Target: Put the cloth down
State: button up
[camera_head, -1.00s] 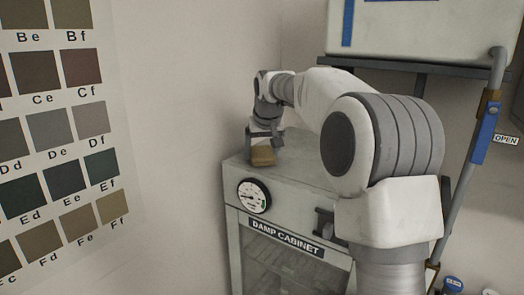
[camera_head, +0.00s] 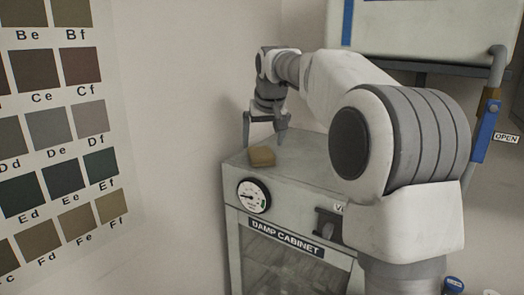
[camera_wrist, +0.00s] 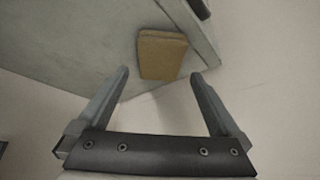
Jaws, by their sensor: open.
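The cloth (camera_head: 262,157) is a small folded tan pad lying on top of the damp cabinet (camera_head: 300,174), near its left front corner above the gauge. In the wrist view the cloth (camera_wrist: 161,55) lies flat on the grey cabinet top (camera_wrist: 85,45), beyond the spread fingertips of my gripper (camera_wrist: 160,76).
A round gauge (camera_head: 253,196) and a dark latch (camera_head: 328,223) are on the cabinet front. A white box (camera_head: 420,32) sits on a shelf above right. A pipe with a blue lever (camera_head: 485,133) stands at right. A colour chart (camera_head: 60,140) hangs at left.

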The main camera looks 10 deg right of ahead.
jog(key=v, duration=0.7)
jog(key=s+f, duration=0.3)
jog(key=s, duration=1.3)
jog(key=s+f, duration=0.7)
jog(key=s, duration=0.3)
jog(key=s+f, duration=0.6)
jog(key=s, duration=0.4)
jog(key=f+b, duration=0.2)
jog(key=w+f+b, duration=0.1)
jog(key=f+b, duration=0.1)
jog(key=f, duration=0.1)
jog(key=shift+w, duration=0.15)
jog(key=shift+f, duration=0.1)
